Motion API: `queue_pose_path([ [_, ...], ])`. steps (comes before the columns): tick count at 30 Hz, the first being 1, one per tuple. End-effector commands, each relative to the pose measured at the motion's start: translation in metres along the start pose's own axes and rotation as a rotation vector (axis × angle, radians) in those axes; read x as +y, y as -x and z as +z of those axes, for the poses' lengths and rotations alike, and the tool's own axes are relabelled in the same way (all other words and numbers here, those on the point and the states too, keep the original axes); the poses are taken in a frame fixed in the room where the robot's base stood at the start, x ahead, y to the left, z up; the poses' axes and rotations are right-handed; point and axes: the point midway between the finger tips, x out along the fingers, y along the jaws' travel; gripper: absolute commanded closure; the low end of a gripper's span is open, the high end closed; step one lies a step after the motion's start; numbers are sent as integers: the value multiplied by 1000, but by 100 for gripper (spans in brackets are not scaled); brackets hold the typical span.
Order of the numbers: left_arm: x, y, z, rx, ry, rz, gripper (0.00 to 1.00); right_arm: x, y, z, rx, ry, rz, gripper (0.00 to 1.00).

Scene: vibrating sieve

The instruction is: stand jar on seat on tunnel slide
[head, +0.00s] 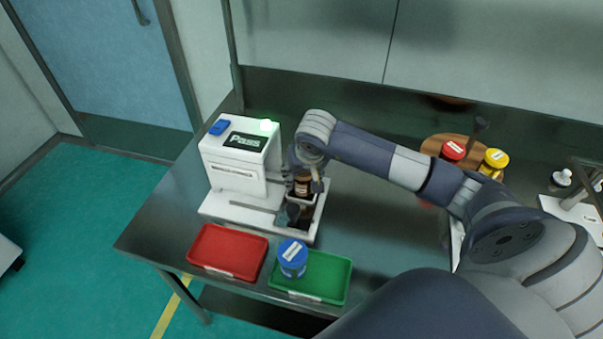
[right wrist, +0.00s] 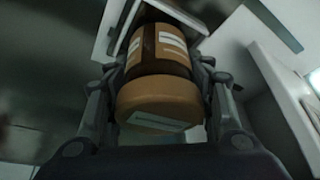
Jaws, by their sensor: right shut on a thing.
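My right gripper (head: 304,187) is shut on a brown jar (head: 304,188) over the front right part of the white machine (head: 233,165). In the right wrist view the jar's tan lid (right wrist: 158,98) and labelled amber body (right wrist: 158,48) sit between the two fingers (right wrist: 165,100). The jar's far end is at a white-edged tray (right wrist: 113,25), which looks like the tunnel slide (head: 312,222). The seat is hidden by the jar and gripper, so I cannot tell whether the jar touches it. My left gripper is not in view.
A red tray (head: 228,251) and a green tray (head: 330,277) lie at the front; a blue-lidded jar (head: 292,258) stands at the green tray. Red-lidded (head: 453,151) and yellow-lidded (head: 494,161) jars stand back right. The machine's screen (head: 245,141) reads "Pass" beside a green light.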

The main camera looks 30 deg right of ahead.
Motion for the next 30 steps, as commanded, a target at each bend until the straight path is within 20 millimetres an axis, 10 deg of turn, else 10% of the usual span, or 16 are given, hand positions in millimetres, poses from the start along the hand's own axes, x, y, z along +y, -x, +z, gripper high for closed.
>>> queue_pose_path([
  [8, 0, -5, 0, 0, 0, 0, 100, 0, -3, 0, 3, 0, 0, 78],
  [9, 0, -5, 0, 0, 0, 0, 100, 0, -3, 0, 3, 0, 0, 50],
  [12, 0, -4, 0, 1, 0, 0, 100, 0, -2, 0, 2, 0, 0, 32],
  [30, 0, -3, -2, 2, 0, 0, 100, 1, 30, -2, 7, 2, 1, 32],
])
